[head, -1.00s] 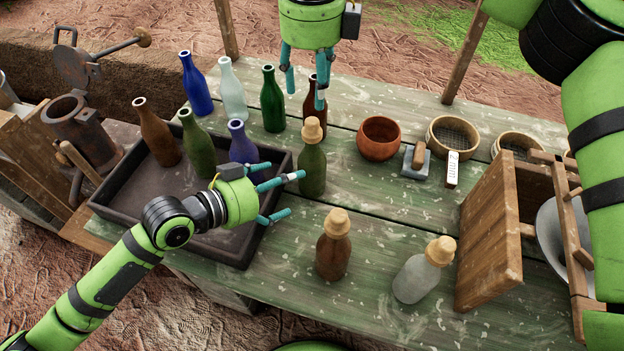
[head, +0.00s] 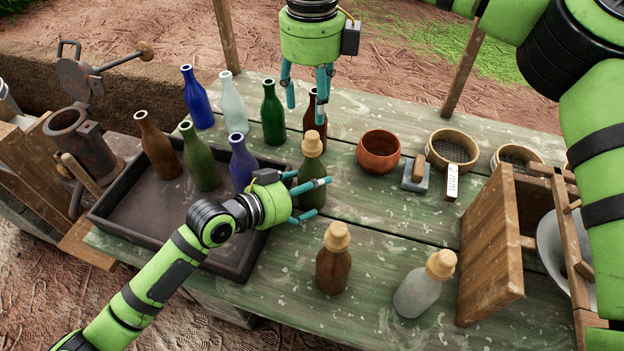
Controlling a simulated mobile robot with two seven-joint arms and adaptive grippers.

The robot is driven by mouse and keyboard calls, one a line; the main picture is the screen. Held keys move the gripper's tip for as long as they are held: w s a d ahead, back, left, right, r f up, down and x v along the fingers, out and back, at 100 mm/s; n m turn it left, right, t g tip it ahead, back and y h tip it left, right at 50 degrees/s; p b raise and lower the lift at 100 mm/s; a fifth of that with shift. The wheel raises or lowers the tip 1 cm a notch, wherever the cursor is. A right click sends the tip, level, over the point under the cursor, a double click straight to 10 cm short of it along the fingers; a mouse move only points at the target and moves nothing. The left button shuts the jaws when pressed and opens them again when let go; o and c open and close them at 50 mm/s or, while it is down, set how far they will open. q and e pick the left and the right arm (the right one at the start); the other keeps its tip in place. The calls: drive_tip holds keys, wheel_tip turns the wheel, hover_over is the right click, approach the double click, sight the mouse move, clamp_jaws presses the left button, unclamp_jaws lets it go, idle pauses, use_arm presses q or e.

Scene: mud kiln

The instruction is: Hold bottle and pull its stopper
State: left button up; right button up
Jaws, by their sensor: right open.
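A green bottle (head: 312,174) with a tan stopper (head: 312,143) stands upright on the green table. My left gripper (head: 308,196) is at its lower body, reaching in from the left. One finger crosses in front of the bottle and another ends at its left edge. The fingers are spread, and I cannot tell whether they touch the glass. My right gripper (head: 306,105) hangs fingers down above and behind the stopper in the picture, open and empty. One fingertip overlaps a dark brown bottle (head: 309,117) behind.
The dark tray (head: 150,233) holds several unstoppered bottles. A clay bowl (head: 378,152), sieves (head: 453,147) and a wooden frame (head: 490,245) are to the right.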

sight(313, 134)
use_arm(q)
drive_tip(key=c, duration=1)
drive_tip(key=shift+c, duration=0.2)
drive_tip(key=shift+f, duration=0.1)
drive_tip(key=shift+s, duration=0.1)
use_arm(e)
wheel_tip(313, 134, up, 4)
drive_tip(key=n, duration=0.5)
use_arm(q)
drive_tip(key=shift+f, duration=0.1)
use_arm(e)
wheel_tip(313, 134, down, 11)
drive_tip(key=shift+d+f, duration=0.1)
drive_tip(key=shift+f, duration=0.1)
clamp_jaws()
